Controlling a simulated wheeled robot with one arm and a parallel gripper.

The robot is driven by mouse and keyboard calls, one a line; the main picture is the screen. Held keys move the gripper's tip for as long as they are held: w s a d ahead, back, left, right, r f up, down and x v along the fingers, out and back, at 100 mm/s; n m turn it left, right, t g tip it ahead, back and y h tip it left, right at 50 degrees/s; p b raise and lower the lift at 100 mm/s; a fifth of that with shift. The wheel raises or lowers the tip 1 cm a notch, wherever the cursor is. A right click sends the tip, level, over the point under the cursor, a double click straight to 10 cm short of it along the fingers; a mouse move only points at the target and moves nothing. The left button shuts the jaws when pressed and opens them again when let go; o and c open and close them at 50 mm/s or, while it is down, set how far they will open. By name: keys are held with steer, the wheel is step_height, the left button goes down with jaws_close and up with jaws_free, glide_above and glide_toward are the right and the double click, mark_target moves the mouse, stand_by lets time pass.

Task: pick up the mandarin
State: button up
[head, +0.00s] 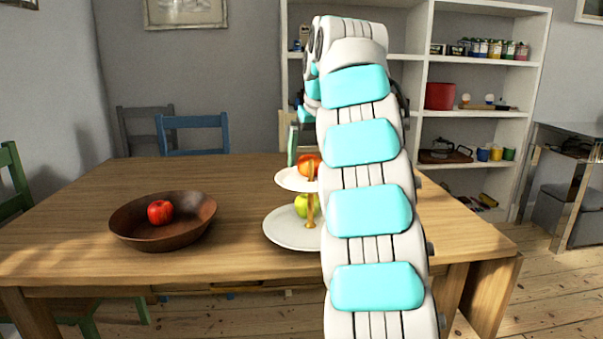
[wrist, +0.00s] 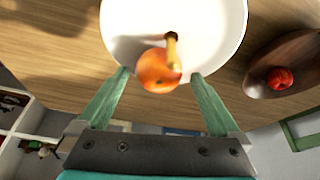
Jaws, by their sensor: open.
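The mandarin (head: 308,165) is an orange round fruit on the small upper plate of a two-tier stand (head: 285,232), beside its brass post. It also shows in the wrist view (wrist: 157,72), at the near edge of the white plate (wrist: 200,30). My gripper (wrist: 160,75) is open, with its green fingertips apart on the left and right of the mandarin in that view. I cannot tell whether either finger touches it. In the head view my arm hides part of the stand and most of the gripper.
A green apple (head: 301,206) sits on the lower plate. A brown wooden bowl (head: 190,232) with a red apple (head: 160,211) stands to the left on the wooden table (head: 80,225). Chairs stand around the table. White shelves (head: 470,75) are behind it.

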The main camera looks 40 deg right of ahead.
steer(key=shift+w+d+f, duration=0.1)
steer(key=shift+w+f, duration=0.1)
steer(key=shift+f, duration=0.45)
steer(key=shift+c, duration=0.2)
steer(key=shift+r, duration=0.1)
steer(key=c, duration=1.3)
steer(key=shift+c, duration=0.2)
